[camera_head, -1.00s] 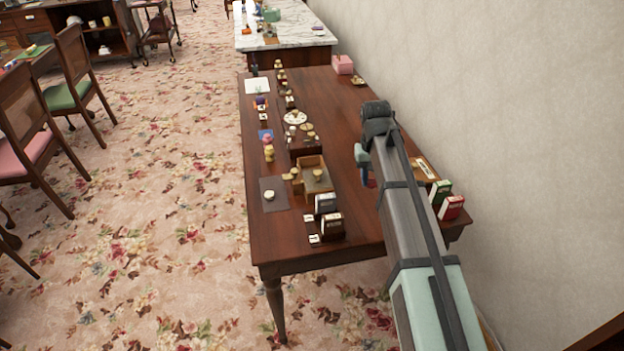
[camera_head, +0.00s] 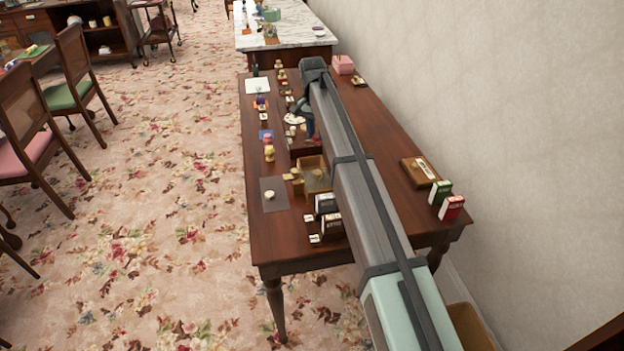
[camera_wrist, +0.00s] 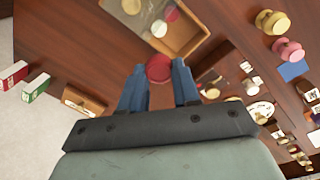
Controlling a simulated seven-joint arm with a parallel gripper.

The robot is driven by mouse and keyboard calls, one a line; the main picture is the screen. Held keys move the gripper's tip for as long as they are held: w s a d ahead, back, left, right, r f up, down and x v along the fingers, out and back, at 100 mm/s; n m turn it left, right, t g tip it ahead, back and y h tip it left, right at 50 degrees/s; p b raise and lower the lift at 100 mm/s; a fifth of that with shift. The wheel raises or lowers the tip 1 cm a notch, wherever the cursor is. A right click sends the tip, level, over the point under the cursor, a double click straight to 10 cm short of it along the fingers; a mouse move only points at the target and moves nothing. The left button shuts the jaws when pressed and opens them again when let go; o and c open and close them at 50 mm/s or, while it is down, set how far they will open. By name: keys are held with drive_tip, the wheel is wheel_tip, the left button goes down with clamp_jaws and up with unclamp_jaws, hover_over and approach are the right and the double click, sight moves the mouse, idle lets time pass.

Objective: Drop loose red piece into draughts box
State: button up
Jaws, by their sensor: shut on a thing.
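The loose red piece (camera_wrist: 159,69) is a small red disc between the blue fingertips of my gripper (camera_wrist: 159,73), which is shut on it. The draughts box (camera_wrist: 184,49) is an open wooden tray just beyond the fingertips, at the top of the wrist view. Inside it are a white piece (camera_wrist: 159,28), a red piece (camera_wrist: 171,13) and an olive piece (camera_wrist: 131,6). In the head view the box (camera_head: 311,163) stands mid-table, partly hidden by my arm. My gripper (camera_head: 307,128) is past the box's far side there; the held piece is not clear.
Green (camera_head: 440,192) and red (camera_head: 452,207) card boxes stand at the table's right edge, near a wooden holder (camera_head: 420,171). Dark boxes (camera_head: 331,225) stand in front of the draughts box. A grey mat (camera_head: 273,187) lies left of it. Several small game pieces crowd the far left.

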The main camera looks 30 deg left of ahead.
drive_tip(key=shift+f+m, duration=0.1)
drive_tip(key=shift+m, duration=0.4)
drive_tip(key=shift+f, duration=2.9)
drive_tip(key=o, duration=1.1)
drive_tip(key=shift+r, duration=0.1)
drive_tip(key=r, duration=0.9)
drive_tip(key=a+r, duration=0.1)
drive_tip(key=r, duration=0.3)
drive_tip(key=shift+r, duration=0.3)
drive_tip(key=shift+s, duration=0.1)
